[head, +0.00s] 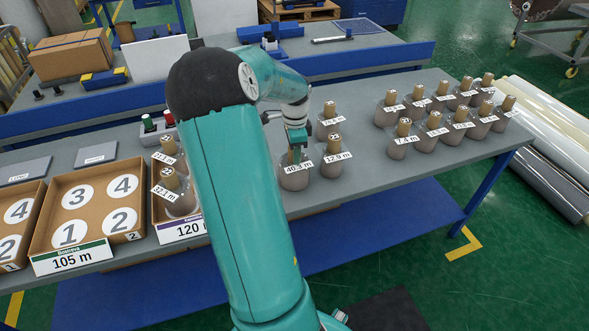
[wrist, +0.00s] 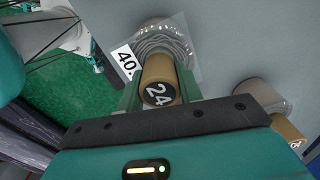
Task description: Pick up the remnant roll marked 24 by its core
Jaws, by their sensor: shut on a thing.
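The roll marked 24 (wrist: 165,45) shows in the wrist view as a grey wrapped roll with a brown core (wrist: 158,72) and a white tag starting "40." The black disc on the core's end reads 24. My gripper (wrist: 160,88) has its two green fingers on opposite sides of this core and is shut on it. In the head view the roll (head: 294,182) stands upright at the grey table, below my gripper (head: 296,154), which hides most of its core. I cannot tell whether its base touches the table.
A roll tagged 12.9 m (head: 331,168) stands close on the right, with another roll (head: 327,127) behind it. Several more rolls cluster further right. A numbered cardboard tray (head: 52,206) lies left, and a tray with two rolls (head: 182,226) sits beside my arm.

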